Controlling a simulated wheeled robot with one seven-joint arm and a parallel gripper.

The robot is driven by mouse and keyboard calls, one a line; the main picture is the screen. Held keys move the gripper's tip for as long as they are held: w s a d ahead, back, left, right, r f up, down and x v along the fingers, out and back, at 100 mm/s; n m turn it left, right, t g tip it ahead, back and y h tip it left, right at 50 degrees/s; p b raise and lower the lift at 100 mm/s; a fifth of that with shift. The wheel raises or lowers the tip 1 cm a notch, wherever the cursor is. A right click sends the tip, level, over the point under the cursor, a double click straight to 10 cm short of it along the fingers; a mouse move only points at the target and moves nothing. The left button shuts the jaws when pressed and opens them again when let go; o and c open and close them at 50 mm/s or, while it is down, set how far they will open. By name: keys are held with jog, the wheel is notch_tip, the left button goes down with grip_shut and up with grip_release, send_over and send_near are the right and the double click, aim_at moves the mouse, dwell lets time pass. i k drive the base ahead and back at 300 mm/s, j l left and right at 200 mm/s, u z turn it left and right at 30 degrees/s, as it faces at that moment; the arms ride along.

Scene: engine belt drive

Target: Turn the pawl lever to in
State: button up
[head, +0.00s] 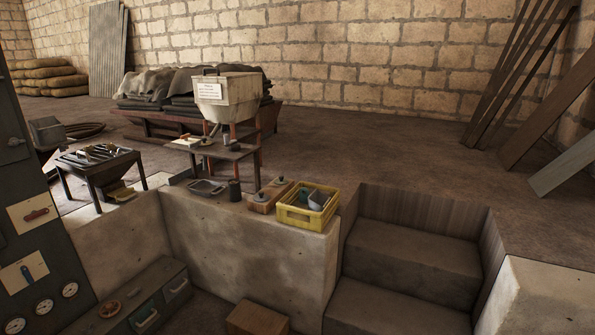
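No part that I can name for sure as the pawl lever shows in the head view. A dark metal cabinet (14,185) at the left edge carries two pale plates. The upper plate has a red handle (37,214) lying roughly level. The lower plate has a blue handle (28,273) that stands tilted. Any marks on the plates are too small to read, so I cannot tell whether either handle is the pawl lever. My gripper is not in view.
Several round gauges (44,306) sit low on the cabinet. A concrete ledge (250,262) holds a yellow crate (306,217) and small items. A low drawer unit (118,300) and a brown box (257,319) stand below. Steps (410,262) rise at the right to open floor.

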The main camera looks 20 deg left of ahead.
aim_at(35, 214)
jog(key=i+j+u, duration=0.1)
jog(key=i+u, duration=0.85)
jog(key=u, duration=0.2)
jog(key=i+l+u, duration=0.2)
jog(key=u, duration=0.15)
jog(key=i+u, duration=0.35)
jog(key=i+l+u, duration=0.15)
jog(key=i+u, duration=0.2)
jog(key=i+j, duration=0.1)
jog(key=i, duration=0.35)
jog(key=i+j+z, duration=0.1)
jog(key=i, duration=0.35)
jog(key=i+j, duration=0.1)
jog(key=i, duration=0.35)
